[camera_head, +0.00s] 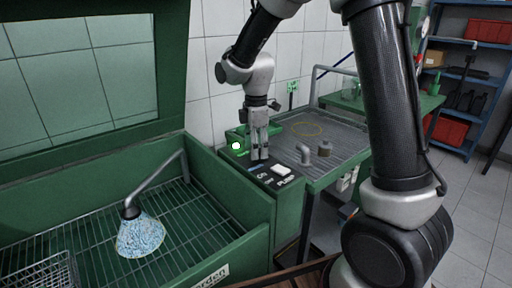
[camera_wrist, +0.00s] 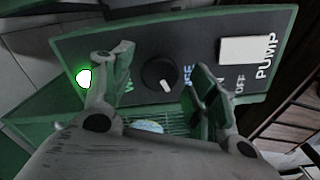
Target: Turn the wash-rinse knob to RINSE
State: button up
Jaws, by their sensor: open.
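The wash-rinse knob (camera_wrist: 155,72) is a round black dial with a white pointer mark, which lies toward its lower right in the wrist view. Green lettering, partly hidden, is left of it, and blue lettering ending in "SE" (camera_wrist: 188,76) is right of it. My gripper (camera_wrist: 160,65) is open, with one finger on each side of the knob in the picture. I cannot tell whether either finger touches it. In the head view my gripper (camera_head: 259,153) points down over the dark control panel (camera_head: 265,176) and hides the knob.
A white PUMP switch (camera_head: 281,169) is beside the knob, with OFF lettering near it. A green light (camera_head: 236,146) glows at the panel's edge. A ribbed tray (camera_head: 335,137) with a grey pipe is behind.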

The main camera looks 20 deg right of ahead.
notch_tip(320, 180, up, 12)
dwell(0.4)
jog(key=shift+f, duration=0.15)
jog(key=s+d+r+m+t, duration=0.1)
jog(key=s+d+m+t, duration=0.1)
jog(key=s+d+m, duration=0.5)
jog(key=s+d+r+m+t, duration=0.1)
jog(key=s+d+m, duration=0.7)
jog(key=s, duration=1)
jog(key=m+t, duration=0.1)
jog(key=m, duration=0.1)
jog(key=shift+s+r+m, duration=0.2)
jog(key=shift+r+m, duration=0.1)
